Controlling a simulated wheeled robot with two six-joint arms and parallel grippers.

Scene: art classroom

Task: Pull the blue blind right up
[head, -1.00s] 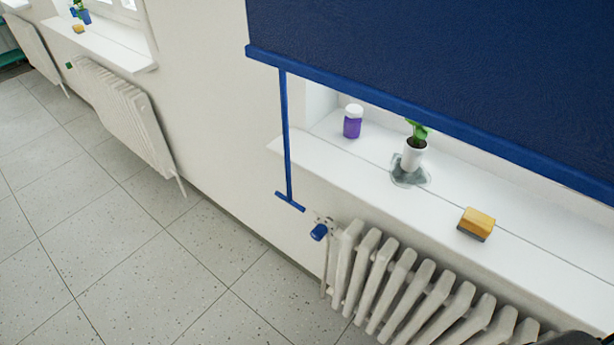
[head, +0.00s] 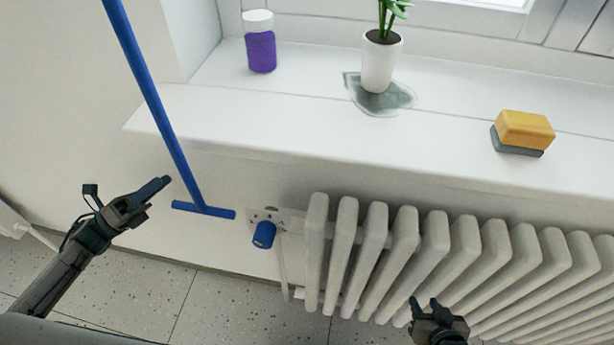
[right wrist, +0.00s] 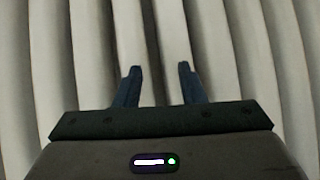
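The blue blind's pull rod (head: 158,110) hangs down at the left of the window sill. It ends in a blue crossbar handle (head: 204,210) in front of the wall. The blind's cloth is out of the head view. My left gripper (head: 152,198) is to the left of the rod's lower end, apart from it in the picture, and holds nothing that I can see. Its finger opening is unclear from this angle. My right gripper (head: 426,306) is low in front of the radiator. In the right wrist view its two fingers (right wrist: 158,85) are apart with nothing between them.
A white radiator (head: 345,250) with a blue valve knob (head: 263,235) stands under the sill (head: 300,120).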

